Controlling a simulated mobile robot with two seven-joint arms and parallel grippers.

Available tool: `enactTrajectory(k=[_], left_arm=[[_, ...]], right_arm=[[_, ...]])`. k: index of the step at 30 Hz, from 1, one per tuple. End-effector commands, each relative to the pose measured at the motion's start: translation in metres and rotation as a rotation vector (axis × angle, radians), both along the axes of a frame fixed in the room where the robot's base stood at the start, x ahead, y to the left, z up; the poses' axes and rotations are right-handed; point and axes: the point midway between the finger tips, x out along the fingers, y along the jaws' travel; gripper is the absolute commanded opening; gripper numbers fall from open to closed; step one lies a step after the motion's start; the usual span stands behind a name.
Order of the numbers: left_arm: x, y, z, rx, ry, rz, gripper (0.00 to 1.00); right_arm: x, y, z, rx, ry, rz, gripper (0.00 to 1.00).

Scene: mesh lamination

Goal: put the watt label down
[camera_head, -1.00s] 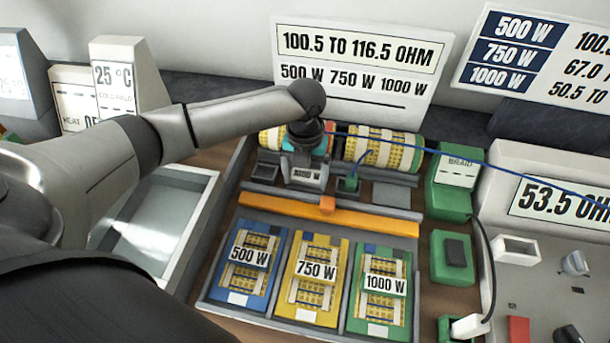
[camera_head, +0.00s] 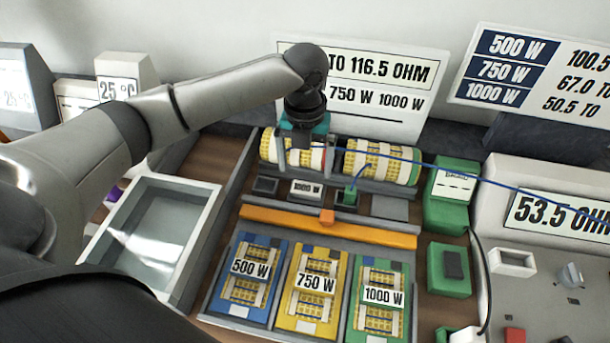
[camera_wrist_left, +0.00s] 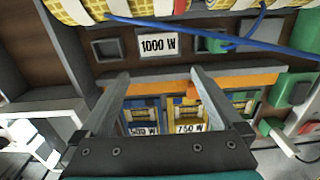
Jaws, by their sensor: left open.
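The watt label, a small white tag reading 1000 W (camera_head: 307,188), sits in the middle of a row of small dark holders in front of the yellow rolls. It also shows in the left wrist view (camera_wrist_left: 158,44). My left gripper (camera_head: 305,160) is above and behind the label, over the left roll. It is open and apart from the label, with nothing between its fingers (camera_wrist_left: 160,75). My right gripper is not in view.
An orange bar (camera_head: 285,222) runs in front of the holders. Blue, yellow and green panels (camera_head: 373,322) lie nearer. A blue cable (camera_head: 455,170) crosses to the right. An empty grey tray (camera_head: 205,218) stands at left and a green block (camera_head: 445,212) at right.

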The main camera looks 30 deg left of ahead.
Motion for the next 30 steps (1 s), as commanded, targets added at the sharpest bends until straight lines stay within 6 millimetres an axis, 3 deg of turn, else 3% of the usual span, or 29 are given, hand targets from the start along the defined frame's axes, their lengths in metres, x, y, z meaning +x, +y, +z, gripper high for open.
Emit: enactTrajectory(k=[3, 7, 30], left_arm=[[0.000, 0.000, 0.019, -0.001, -0.001, -0.001, 1.00], [0.000, 0.000, 0.027, 0.001, 0.001, 0.000, 1.00], [0.000, 0.000, 0.029, 0.000, 0.002, 0.000, 1.00]], right_arm=[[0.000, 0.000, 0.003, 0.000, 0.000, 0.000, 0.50], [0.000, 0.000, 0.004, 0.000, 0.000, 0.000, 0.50], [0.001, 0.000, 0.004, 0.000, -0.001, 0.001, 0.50]])
